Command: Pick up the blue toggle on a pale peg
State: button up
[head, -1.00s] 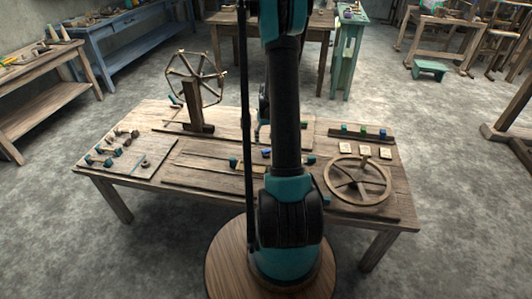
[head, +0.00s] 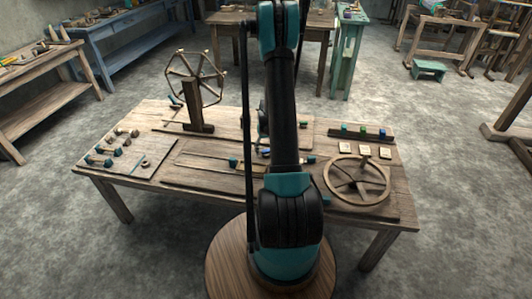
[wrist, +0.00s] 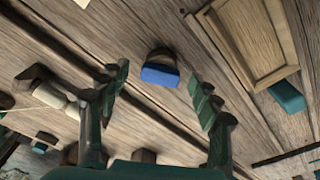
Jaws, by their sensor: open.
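In the wrist view a blue toggle (wrist: 160,75) stands out from the wooden surface between and just beyond my fingertips. A rounded brownish piece shows right behind it; I cannot tell whether this is its pale peg. My gripper (wrist: 158,80) is open, with one dark green finger on each side of the toggle, apart from it and holding nothing. In the head view my arm hides most of the gripper and the middle of the table.
In the wrist view a framed wooden panel (wrist: 248,42) and a teal piece (wrist: 287,97) lie to the right. In the head view a spoked wheel (head: 357,199) lies at the table's right, below a rack (head: 360,134) with coloured blocks. An upright reel (head: 195,80) stands at the back left.

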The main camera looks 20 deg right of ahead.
jog(key=shift+c, duration=0.4)
jog(key=c, duration=0.8)
jog(key=shift+r, duration=0.15)
